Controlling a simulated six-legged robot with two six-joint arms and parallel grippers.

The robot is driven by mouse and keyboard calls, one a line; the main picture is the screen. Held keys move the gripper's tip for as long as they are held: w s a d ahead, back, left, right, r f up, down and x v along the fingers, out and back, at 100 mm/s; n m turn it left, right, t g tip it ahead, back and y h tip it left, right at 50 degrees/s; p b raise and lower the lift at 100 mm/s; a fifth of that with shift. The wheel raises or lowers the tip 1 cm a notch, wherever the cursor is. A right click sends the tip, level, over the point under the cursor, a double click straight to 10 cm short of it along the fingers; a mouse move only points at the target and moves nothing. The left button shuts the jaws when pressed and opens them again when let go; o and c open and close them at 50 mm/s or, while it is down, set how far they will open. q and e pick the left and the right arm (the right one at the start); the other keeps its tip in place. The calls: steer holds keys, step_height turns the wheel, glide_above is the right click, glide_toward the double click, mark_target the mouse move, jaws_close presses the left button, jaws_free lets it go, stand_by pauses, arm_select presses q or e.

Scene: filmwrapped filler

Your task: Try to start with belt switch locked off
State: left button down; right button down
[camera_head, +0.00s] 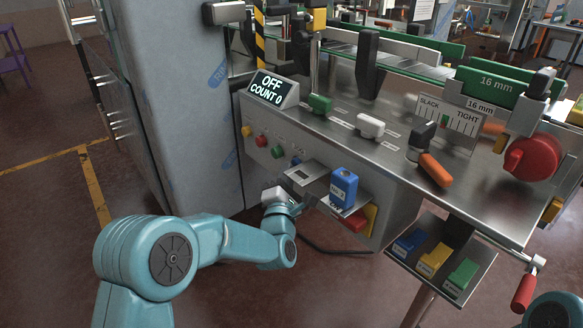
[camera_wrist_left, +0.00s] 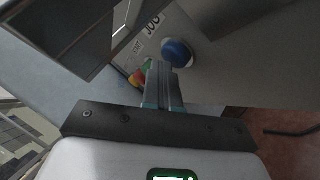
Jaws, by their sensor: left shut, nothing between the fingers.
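The machine's display (camera_head: 272,89) reads OFF, COUNT 0. On the front panel sit a yellow button (camera_head: 246,131), a red button (camera_head: 262,141), a green button (camera_head: 277,152) and a blue button (camera_head: 295,162). In the left wrist view the blue button (camera_wrist_left: 178,52) stands beside my fingers, and the green button (camera_wrist_left: 146,64) is partly hidden behind them. My left gripper (camera_head: 300,207) is shut and empty, below the buttons; its fingers also show in the wrist view (camera_wrist_left: 160,68). A blue padlock-like block (camera_head: 343,187) stands above a red switch (camera_head: 355,221) with a yellow part. My right gripper is out of view.
A tray (camera_head: 484,251) at the lower right holds blue, yellow and green blocks. An orange-handled lever (camera_head: 436,170) and a red knob (camera_head: 532,157) stand on the metal worktop. A grey cabinet (camera_head: 185,100) rises left of the panel. A small shelf juts out near my gripper.

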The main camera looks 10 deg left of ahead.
arm_select(q)
steer(key=shift+s+a+b, duration=0.55)
steer(key=shift+s+a, duration=0.05)
steer(key=shift+s, duration=0.25)
steer(key=shift+s, duration=0.1)
steer(key=s+a+b, duration=0.1)
steer(key=s, duration=0.1)
steer(key=s+a+b, duration=0.1)
steer(key=a+b, duration=0.1)
steer(key=shift+s, duration=0.4)
